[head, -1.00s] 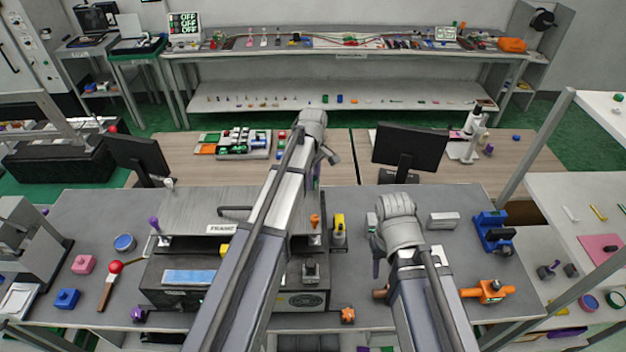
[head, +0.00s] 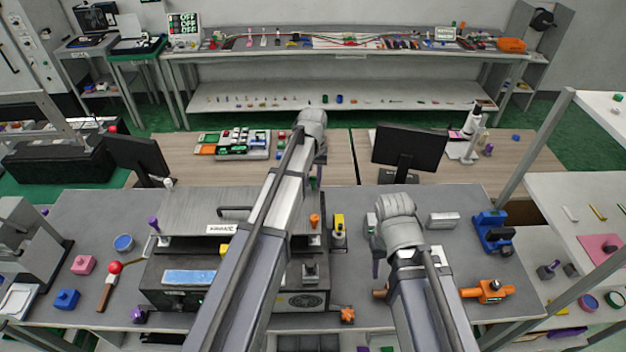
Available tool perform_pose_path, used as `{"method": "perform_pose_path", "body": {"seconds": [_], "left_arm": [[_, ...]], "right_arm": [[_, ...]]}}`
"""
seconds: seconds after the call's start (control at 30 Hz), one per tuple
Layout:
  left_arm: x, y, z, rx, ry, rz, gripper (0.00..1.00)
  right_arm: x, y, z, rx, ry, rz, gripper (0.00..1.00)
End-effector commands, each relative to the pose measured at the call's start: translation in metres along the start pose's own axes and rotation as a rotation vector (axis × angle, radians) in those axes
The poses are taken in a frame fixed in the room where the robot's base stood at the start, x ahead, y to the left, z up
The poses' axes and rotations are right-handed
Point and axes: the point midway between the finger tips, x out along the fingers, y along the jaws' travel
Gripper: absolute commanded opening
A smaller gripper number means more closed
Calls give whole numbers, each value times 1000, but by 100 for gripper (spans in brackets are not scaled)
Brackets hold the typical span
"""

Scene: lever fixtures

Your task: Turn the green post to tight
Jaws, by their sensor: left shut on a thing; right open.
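I cannot make out the green post clearly; my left arm covers the middle of the bench. My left gripper (head: 317,172) points down at the back edge of the grey workbench (head: 360,320), beside the framed fixture (head: 180,212). It is shut, and its fingertips and the thing between them are mostly hidden by my arm; the green post is the likely thing there. My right gripper (head: 375,262) is open over the bench, right of the yellow-topped post (head: 339,228), and partly hidden by its own wrist.
An orange knob (head: 314,221) stands on the fixture's right side. A purple-topped lever (head: 154,225) is at its left. A red-ball lever (head: 113,270) stands further left. A blue fixture (head: 492,232) and an orange valve (head: 487,291) are at the right. A monitor (head: 408,148) stands behind.

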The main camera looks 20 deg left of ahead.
Motion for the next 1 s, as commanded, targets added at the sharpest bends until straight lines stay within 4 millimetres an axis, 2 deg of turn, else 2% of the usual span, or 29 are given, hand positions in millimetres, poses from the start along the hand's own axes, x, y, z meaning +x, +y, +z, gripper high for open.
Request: {"method": "perform_pose_path", "body": {"seconds": [0.2,0.5,1.0], "left_arm": [[0,0,0,181,0,0,0],[0,1,0,357,-1,0,0],[0,1,1,445,-1,0,0]], "right_arm": [[0,0,0,0,0,0,50],[0,0,0,0,0,0,50],[0,0,0,0,0,0,50]]}}
